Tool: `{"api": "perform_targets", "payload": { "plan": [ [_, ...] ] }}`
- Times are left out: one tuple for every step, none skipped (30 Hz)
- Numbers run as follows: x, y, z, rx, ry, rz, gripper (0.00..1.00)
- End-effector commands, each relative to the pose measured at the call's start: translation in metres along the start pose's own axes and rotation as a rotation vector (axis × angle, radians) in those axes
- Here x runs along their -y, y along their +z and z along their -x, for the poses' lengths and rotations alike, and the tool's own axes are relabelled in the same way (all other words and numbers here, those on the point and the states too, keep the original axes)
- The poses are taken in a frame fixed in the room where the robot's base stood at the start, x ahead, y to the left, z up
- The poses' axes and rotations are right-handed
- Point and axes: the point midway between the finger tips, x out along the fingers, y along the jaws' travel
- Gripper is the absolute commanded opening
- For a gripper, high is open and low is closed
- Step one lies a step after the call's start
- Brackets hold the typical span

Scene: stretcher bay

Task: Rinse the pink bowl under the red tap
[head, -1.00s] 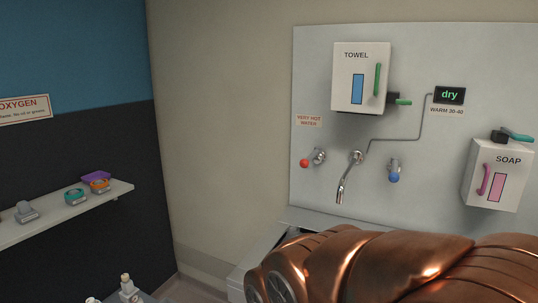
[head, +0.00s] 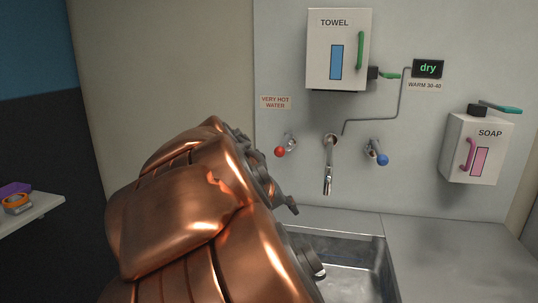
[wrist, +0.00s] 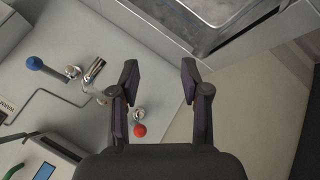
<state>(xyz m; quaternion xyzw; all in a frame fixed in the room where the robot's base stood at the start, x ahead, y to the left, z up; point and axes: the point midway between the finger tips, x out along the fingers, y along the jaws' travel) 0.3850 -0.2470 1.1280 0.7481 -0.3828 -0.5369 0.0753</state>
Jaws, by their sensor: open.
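The red tap knob (head: 280,151) sits on the wall panel, left of the metal spout (head: 328,180), under a sign reading "VERY HOT WATER". In the head view my copper arm hides most of the gripper. The blue tap knob (head: 383,160) is right of the spout. The steel basin (head: 360,280) lies below the spout, its left part hidden by my arm. I see no pink bowl in either view.
A towel box (head: 338,50) and a soap box (head: 476,148) with a pink handle hang on the panel. A small display (head: 428,68) reads "dry". The counter (head: 440,250) right of the basin is clear. A shelf (head: 40,217) with small items is at left.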

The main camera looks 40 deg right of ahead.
Motion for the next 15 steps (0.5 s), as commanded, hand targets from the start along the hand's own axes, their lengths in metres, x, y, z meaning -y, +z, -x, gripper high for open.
{"api": "perform_targets", "payload": {
  "plan": [
    [-0.014,-0.024,-0.010,-0.040,0.073,-0.014,0.46],
    [-0.023,-0.039,-0.012,-0.069,0.113,-0.017,0.46],
    [-0.032,-0.061,-0.015,-0.110,0.166,-0.016,0.46],
    [-0.038,-0.075,-0.017,-0.136,0.202,-0.013,0.46],
    [-0.044,-0.090,-0.019,-0.163,0.240,-0.007,0.46],
    [-0.049,-0.110,-0.021,-0.202,0.284,0.003,0.46],
    [-0.051,-0.123,-0.024,-0.227,0.313,0.015,0.46],
    [-0.053,-0.137,-0.026,-0.251,0.340,0.028,0.46],
    [-0.054,-0.153,-0.028,-0.283,0.373,0.046,0.46],
    [-0.054,-0.163,-0.030,-0.303,0.393,0.057,0.46],
    [-0.053,-0.173,-0.033,-0.321,0.411,0.071,0.46],
    [-0.051,-0.185,-0.036,-0.344,0.429,0.089,0.46],
    [-0.049,-0.192,-0.038,-0.360,0.439,0.101,0.46],
    [-0.047,-0.199,-0.039,-0.373,0.447,0.112,0.46],
    [-0.045,-0.205,-0.042,-0.385,0.458,0.123,0.46]
  ]
}}
